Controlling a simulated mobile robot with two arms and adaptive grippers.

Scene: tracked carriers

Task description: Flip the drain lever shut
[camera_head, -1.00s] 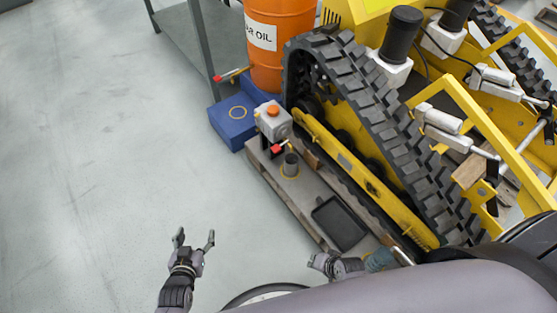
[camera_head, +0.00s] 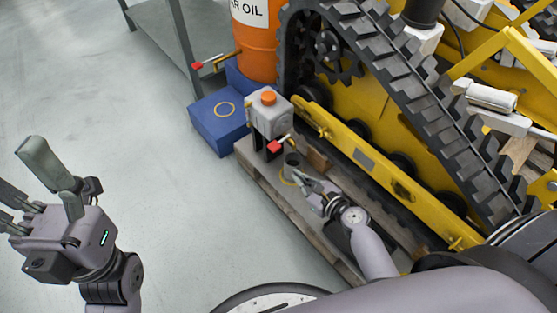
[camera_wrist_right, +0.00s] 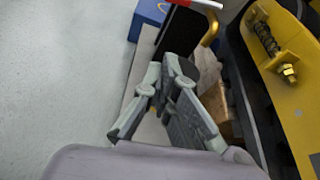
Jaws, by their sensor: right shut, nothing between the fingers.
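A red-tipped lever (camera_head: 274,146) sticks out from the front of the grey box with an orange cap (camera_head: 268,112). Another red-tipped lever (camera_head: 197,66) is on the tap of the orange oil drum (camera_head: 262,50). My right gripper (camera_head: 300,180) is shut and empty, below the box's lever and close to a dark cup (camera_head: 291,165). In the right wrist view its fingertips (camera_wrist_right: 168,78) meet in front of the cup. A red piece (camera_wrist_right: 181,3) shows at that view's top edge. My left gripper (camera_head: 35,185) is open and empty over the floor at left.
The box and cup stand on a wooden pallet (camera_head: 262,178) along the yellow tracked carrier (camera_head: 375,175). A black tray (camera_head: 338,238) on the pallet is partly hidden by my right arm. A blue block (camera_head: 220,122) stands behind. The left floor is clear.

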